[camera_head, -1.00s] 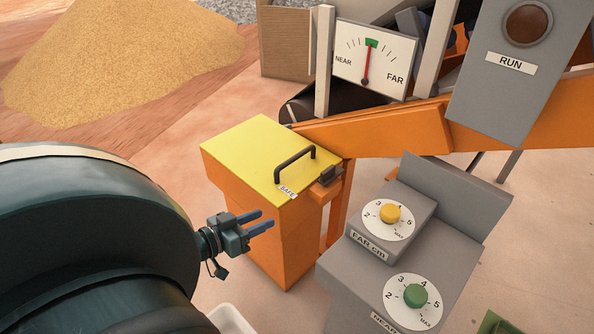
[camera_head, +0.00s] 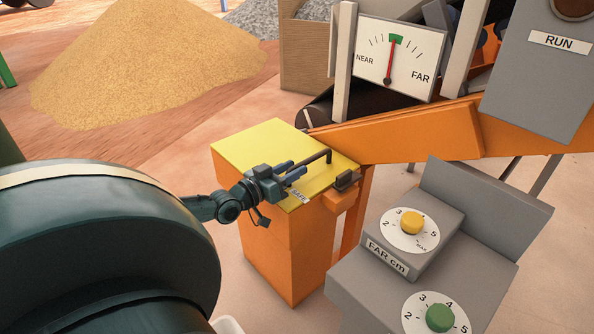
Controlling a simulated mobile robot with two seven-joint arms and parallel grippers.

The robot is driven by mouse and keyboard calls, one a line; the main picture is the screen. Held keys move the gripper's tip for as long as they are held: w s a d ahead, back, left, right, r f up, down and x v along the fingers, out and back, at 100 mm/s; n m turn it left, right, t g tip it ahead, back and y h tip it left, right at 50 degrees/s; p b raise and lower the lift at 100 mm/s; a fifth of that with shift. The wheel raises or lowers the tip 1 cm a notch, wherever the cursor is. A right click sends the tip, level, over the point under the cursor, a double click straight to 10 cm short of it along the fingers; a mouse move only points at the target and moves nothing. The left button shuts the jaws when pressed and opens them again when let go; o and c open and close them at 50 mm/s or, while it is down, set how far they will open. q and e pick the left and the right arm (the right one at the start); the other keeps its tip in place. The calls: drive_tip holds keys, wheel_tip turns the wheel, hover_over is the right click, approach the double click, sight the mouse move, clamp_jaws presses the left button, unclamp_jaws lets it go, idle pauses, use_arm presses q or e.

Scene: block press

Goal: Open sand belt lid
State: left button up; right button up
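The sand belt lid (camera_head: 258,143) is a flat yellow cover lying closed on an orange box (camera_head: 284,255). A dark bar handle (camera_head: 318,160) stands on the lid, and its near end is hidden behind my gripper. A white "SAFE" label (camera_head: 300,196) sits at the lid's front edge. My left gripper (camera_head: 297,171) is over the lid's front part, beside or at the handle. Its two blue-grey fingers are apart. I cannot tell whether the handle lies between them or whether they touch it. My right gripper is not in view.
A grey control box (camera_head: 435,255) with a yellow knob (camera_head: 412,223) and a green knob (camera_head: 439,318) stands to the right. An orange conveyor frame (camera_head: 400,137) and a NEAR/FAR gauge (camera_head: 420,65) are behind. A sand pile (camera_head: 150,65) lies at back left.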

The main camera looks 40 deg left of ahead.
use_arm(q)
drive_tip(key=shift+w+d+b, duration=0.1)
drive_tip(key=shift+w+b, duration=0.2)
drive_tip(key=shift+w, duration=0.75)
drive_tip(key=shift+c, duration=0.2)
clamp_jaws()
